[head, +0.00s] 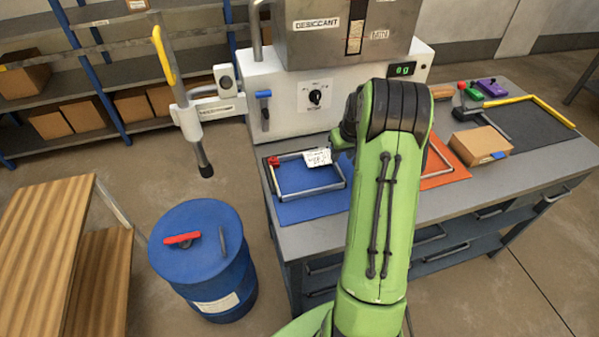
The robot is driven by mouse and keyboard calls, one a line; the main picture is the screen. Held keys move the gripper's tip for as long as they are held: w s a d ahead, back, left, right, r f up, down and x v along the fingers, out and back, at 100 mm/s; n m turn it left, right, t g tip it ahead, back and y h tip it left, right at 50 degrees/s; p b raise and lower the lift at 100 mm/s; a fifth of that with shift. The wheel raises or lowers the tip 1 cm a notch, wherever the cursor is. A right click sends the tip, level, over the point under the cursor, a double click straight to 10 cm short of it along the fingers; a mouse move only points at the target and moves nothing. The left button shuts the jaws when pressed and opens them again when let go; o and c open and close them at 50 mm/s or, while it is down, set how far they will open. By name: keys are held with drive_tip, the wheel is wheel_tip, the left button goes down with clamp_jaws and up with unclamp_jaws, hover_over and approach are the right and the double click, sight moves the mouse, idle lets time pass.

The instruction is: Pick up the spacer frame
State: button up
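A silver rectangular spacer frame (281,182) lies on a blue mat (312,208) at the bench's left end. It has a red piece (273,161) at its far left corner and a white written tag (317,157) on its far side. Another silver frame (440,158) shows partly on an orange mat (447,172), right of my green arm. A frame with a yellow bar (507,101) lies on a dark mat at the far right. My arm stands in front of the bench. A small part of its wrist shows near the tag; my gripper's fingers cannot be made out.
A white desiccant machine (290,107) with a grey hopper stands behind the blue mat; its nozzle arm (195,130) reaches out left. A cardboard box (480,146) sits right of the orange mat. A blue drum (203,262) stands on the floor left of the bench.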

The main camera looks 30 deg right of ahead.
sight(337, 165)
drive_tip(key=x, duration=0.5)
drive_tip(key=shift+w+a+f+b, duration=0.15)
drive_tip(key=shift+a+b, duration=0.05)
drive_tip(key=shift+b, duration=0.2)
clamp_jaws()
